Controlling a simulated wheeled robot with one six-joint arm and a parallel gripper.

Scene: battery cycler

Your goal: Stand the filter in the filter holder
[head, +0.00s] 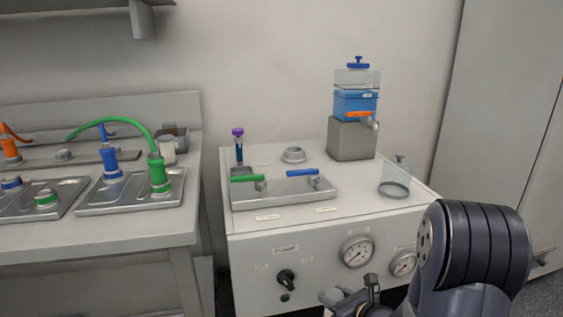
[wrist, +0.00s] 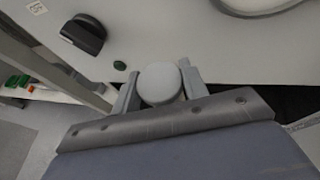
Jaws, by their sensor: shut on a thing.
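My gripper (head: 352,298) is low in front of the cabinet at the bottom of the head view, below the gauges. In the wrist view its two grey fingers (wrist: 158,88) are closed on the sides of a white round filter (wrist: 160,80), seen by its round face. The filter cannot be made out in the head view. A grey ring-shaped seat (head: 293,154) stands on the cabinet top behind the metal tray; it may be the filter holder, but I cannot tell for sure. My gripper is below and in front of it, well apart.
The cabinet (head: 255,245) carries a tray (head: 283,201) with green and blue levers, a purple-capped tube (head: 238,146), a blue tank (head: 356,104) on a grey block, and a clear cover (head: 396,178). A knob (head: 286,280) and gauges (head: 357,252) face me. A bench (head: 95,231) stands left.

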